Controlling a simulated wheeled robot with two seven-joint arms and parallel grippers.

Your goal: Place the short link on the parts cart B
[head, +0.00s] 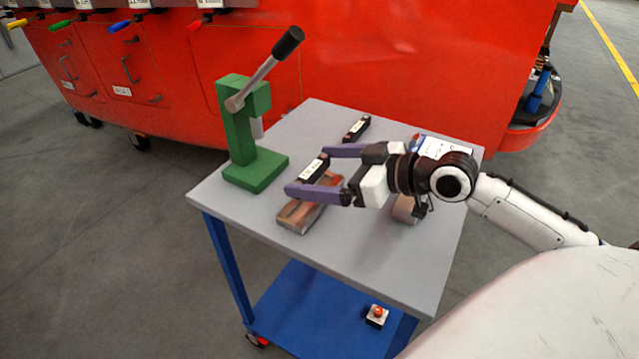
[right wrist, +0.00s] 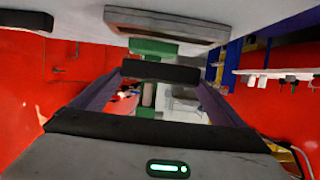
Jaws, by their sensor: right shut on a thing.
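My right gripper (head: 318,169) is shut on a black bar with a white label (head: 313,168), held across between its purple fingers. In the right wrist view the bar (right wrist: 160,71) spans the gap between the fingertips. A second black labelled bar (head: 357,129) lies on the grey top of a cart with blue legs (head: 355,262). The labels are too small to read, so I cannot tell which bar is the short link. The held bar appears above the cart top, near a brown block (head: 295,216). No cart B marking is readable. My left gripper is not in view.
A green lever press (head: 245,140) stands at the cart's left. A roll-like object (head: 404,209) and a white-and-blue item (head: 444,148) are at the right, partly behind my arm. A red-buttoned box (head: 377,315) sits on the lower shelf. A red cabinet (head: 400,60) stands behind.

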